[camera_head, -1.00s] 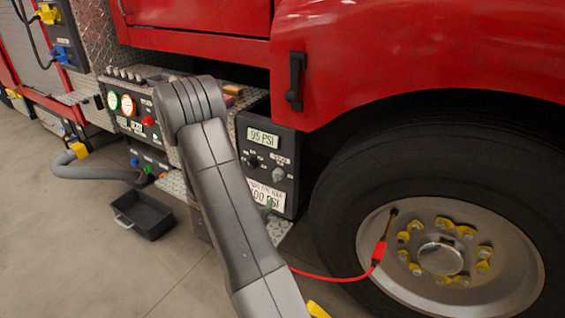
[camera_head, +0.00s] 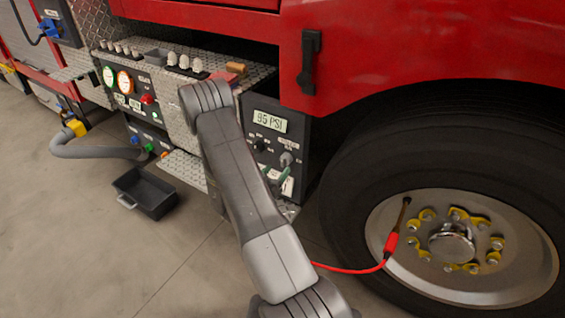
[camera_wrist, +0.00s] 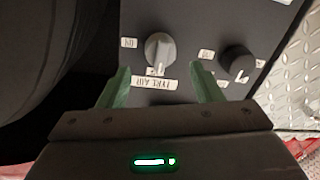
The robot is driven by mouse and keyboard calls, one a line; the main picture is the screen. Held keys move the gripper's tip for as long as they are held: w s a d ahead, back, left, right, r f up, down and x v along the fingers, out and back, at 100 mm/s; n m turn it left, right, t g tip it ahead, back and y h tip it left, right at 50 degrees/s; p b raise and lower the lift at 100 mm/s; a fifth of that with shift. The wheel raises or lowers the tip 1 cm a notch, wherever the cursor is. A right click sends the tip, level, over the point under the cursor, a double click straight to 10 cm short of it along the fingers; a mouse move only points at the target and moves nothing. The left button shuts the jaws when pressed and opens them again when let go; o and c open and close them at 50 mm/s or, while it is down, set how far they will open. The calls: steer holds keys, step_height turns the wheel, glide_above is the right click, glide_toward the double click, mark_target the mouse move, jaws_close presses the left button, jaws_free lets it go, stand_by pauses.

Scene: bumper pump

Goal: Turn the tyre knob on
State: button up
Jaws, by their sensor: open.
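The tyre knob is a grey knob (camera_wrist: 160,50) above the "TYRE AIR" label in the wrist view, where the panel appears upside down. It also shows as a small grey knob (camera_head: 286,159) on the dark panel in the head view. My gripper (camera_wrist: 161,80) is open, with one green finger on each side of the knob's column. The fingertips stop short of the knob's middle in the picture, and I cannot tell whether they touch the panel. In the head view the green fingers (camera_head: 279,180) are just below the knob. My arm hides the panel's left side.
A black knob (camera_wrist: 237,62) sits beside the tyre knob. The display (camera_head: 269,121) reads 95 PSI. A red hose (camera_head: 350,270) runs to the wheel (camera_head: 480,215) at right. A black tray (camera_head: 146,192) lies on the floor.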

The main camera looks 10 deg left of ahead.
mark_target(282, 163)
steer(key=x, duration=0.5)
steer(key=shift+w, duration=0.1)
steer(key=c, duration=1)
